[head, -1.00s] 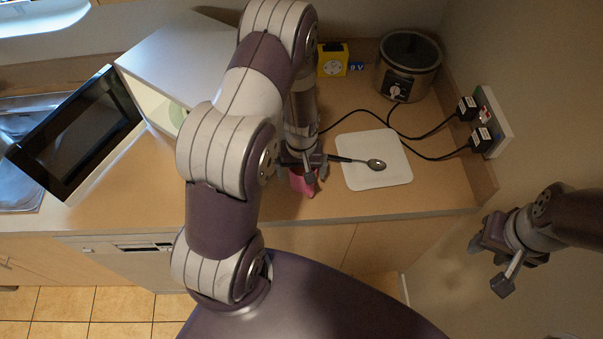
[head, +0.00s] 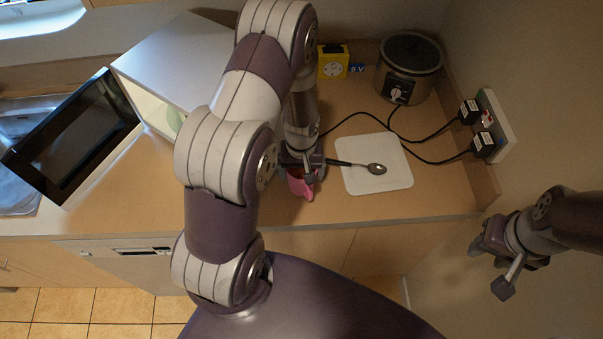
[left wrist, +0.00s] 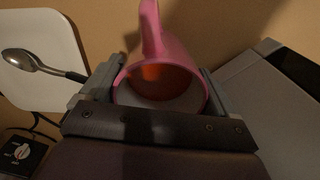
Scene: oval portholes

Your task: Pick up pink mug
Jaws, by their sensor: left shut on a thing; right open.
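The pink mug (head: 301,184) is near the front edge of the counter, left of the white board, partly hidden under my left gripper (head: 304,167). In the left wrist view the pink mug (left wrist: 168,52) lies between the two fingers of my left gripper (left wrist: 158,90), with its handle pointing to the top of the picture and an orange-red inside showing. The left gripper is shut on the mug. I cannot tell whether the mug is off the counter. My right gripper (head: 492,262) is open and empty, off to the right beyond the counter's front edge.
A white board (head: 376,178) with a spoon (head: 374,168) lies right of the mug. A slow cooker (head: 408,68), a yellow timer (head: 333,62) and cables stand behind. A microwave (head: 75,135) with its door open is at left. Wall plugs (head: 483,143) are at right.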

